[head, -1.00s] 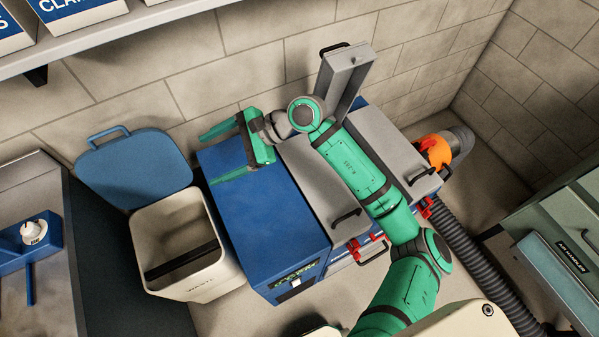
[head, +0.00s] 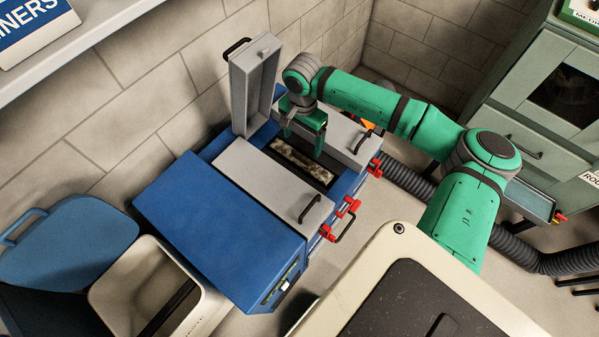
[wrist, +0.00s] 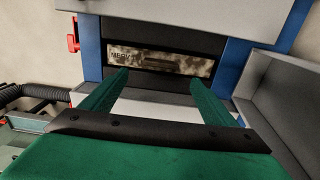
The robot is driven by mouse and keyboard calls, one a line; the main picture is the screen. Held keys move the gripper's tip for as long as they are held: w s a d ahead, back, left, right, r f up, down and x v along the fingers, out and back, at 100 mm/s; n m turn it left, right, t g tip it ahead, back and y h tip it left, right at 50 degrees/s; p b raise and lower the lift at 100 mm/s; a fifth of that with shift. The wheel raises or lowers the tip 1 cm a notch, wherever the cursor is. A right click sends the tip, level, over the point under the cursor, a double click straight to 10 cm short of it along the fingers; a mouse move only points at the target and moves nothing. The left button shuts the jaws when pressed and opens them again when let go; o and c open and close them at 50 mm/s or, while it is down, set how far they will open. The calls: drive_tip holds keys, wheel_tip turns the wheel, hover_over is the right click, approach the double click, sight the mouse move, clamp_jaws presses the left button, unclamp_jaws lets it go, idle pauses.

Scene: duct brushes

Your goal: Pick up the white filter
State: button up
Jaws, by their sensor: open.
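The filter (head: 299,161) lies in an open slot of the blue machine. It looks dirty, off-white with dark grime. In the wrist view the filter (wrist: 160,62) shows as a mottled strip with partly legible lettering, beyond my fingertips. My gripper (head: 304,136) is above the slot's far part in the head view, with its fingers pointing down. In the wrist view my gripper (wrist: 160,80) is open, with nothing between its two green fingers. Whether the fingers touch anything cannot be told.
The blue machine (head: 215,230) has a raised grey lid (head: 252,85) behind the slot and closed grey lids (head: 270,185) beside it. Red latches (head: 350,207) line its front. A bin (head: 120,285) stands left; a ribbed hose (head: 415,183) and green cabinet (head: 510,130) are right.

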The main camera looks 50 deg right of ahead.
sight(301, 155)
wheel_tip(301, 155, down, 2)
drive_tip(key=shift+w+a+f, duration=0.1)
drive_tip(key=shift+f, duration=0.25)
drive_tip(key=shift+a+f, duration=0.15)
drive_tip(key=shift+f, duration=1)
drive_tip(key=shift+a+f, duration=0.1)
drive_tip(key=shift+f, duration=1)
drive_tip(key=shift+c, duration=0.2)
drive_tip(key=c, duration=1.6)
drive_tip(key=shift+c, duration=0.2)
drive_tip(key=shift+d+r, duration=0.1)
drive_tip(key=shift+r, duration=0.05)
